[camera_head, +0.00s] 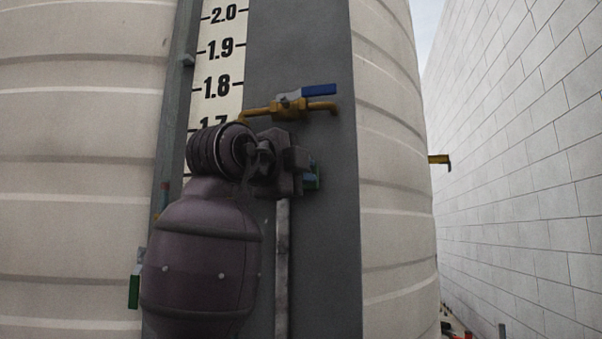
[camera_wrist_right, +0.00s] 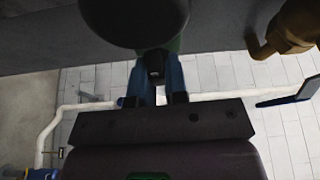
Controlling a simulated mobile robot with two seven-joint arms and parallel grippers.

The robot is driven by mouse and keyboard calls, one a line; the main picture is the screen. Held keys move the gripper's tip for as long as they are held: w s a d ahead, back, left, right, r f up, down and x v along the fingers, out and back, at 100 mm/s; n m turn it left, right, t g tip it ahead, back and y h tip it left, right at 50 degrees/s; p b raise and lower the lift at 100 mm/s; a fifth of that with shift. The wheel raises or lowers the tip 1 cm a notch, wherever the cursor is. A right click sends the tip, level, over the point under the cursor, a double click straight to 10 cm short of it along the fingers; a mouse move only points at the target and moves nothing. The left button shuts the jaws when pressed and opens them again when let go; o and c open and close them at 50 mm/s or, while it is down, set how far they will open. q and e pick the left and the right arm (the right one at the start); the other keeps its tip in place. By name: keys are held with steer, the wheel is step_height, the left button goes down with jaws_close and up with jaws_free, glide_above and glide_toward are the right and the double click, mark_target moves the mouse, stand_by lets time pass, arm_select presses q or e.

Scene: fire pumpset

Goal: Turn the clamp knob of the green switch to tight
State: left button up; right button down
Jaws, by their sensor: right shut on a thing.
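The green switch (camera_head: 311,181) is mounted at the grey panel and shows only as a small green patch behind my right gripper (camera_head: 298,167). In the right wrist view, the two blue fingers of my right gripper (camera_wrist_right: 155,80) are closed on both sides of a small dark clamp knob (camera_wrist_right: 154,64). A large dark round part covers the top of that view, with a little green (camera_wrist_right: 174,46) beside it. The knob is hidden by my gripper in the head view, so I cannot read its angle. My left gripper is not in view.
A brass valve with a blue lever (camera_head: 319,90) sits on the grey panel (camera_head: 300,45) just above my right gripper. A level scale (camera_head: 220,60) runs up the panel. A pale ribbed tank (camera_head: 80,130) stands behind, and a white block wall (camera_head: 530,150) is at the right.

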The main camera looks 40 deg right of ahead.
steer(key=shift+m, duration=0.5)
steer(key=c, duration=1.2)
jaws_free()
steer(key=shift+o, duration=0.2)
steer(key=v, duration=1.1)
steer(key=shift+b, duration=0.45)
steer(key=shift+d+r, duration=0.15)
